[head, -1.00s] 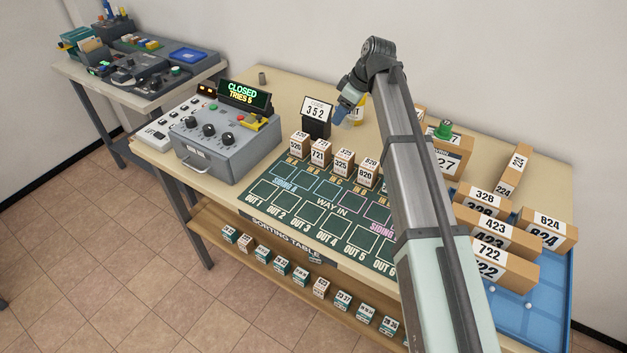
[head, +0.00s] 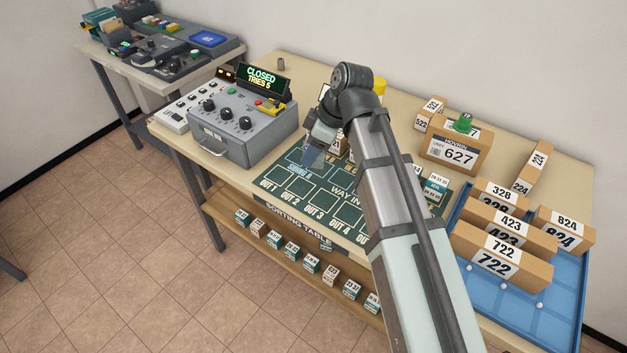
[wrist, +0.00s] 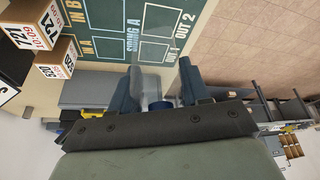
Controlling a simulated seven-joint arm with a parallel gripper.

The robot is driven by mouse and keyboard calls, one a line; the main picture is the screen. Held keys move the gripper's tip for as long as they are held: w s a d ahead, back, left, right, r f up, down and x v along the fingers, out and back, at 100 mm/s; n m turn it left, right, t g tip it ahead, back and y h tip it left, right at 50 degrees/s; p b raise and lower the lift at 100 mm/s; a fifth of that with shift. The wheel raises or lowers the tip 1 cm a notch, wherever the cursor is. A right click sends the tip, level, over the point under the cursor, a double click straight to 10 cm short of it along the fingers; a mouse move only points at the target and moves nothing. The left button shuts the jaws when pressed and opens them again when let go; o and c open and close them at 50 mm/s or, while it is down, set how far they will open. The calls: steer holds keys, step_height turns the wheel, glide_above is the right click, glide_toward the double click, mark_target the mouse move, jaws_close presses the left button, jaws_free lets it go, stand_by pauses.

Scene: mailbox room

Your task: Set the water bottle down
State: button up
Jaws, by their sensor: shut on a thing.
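The water bottle is a clear, pale bottle (wrist: 152,55) with a blue part (wrist: 160,105) near the jaws. In the wrist view it lies between the two dark fingers of my gripper (wrist: 160,88), which is shut on it. In the head view my gripper (head: 316,142) is low over the left part of the green sorting board (head: 297,187), near SIDING A. The see-through bottle (head: 312,157) shows there as a faint bluish shape below the fingers. I cannot tell whether its base touches the board.
The grey control console (head: 237,125) stands left of my gripper; its display reads CLOSED, TRIES 5. Small numbered boxes (wrist: 30,35) stand close by along the board's back edge. A 627 carton (head: 456,152) and a blue tray (head: 480,275) with numbered cartons are at right.

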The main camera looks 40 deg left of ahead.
mark_target(325, 155)
steer(key=shift+f, duration=4.55)
steer(key=shift+f, duration=0.1)
steer(key=o, duration=1)
steer(key=shift+o, duration=0.2)
steer(key=v, duration=1.2)
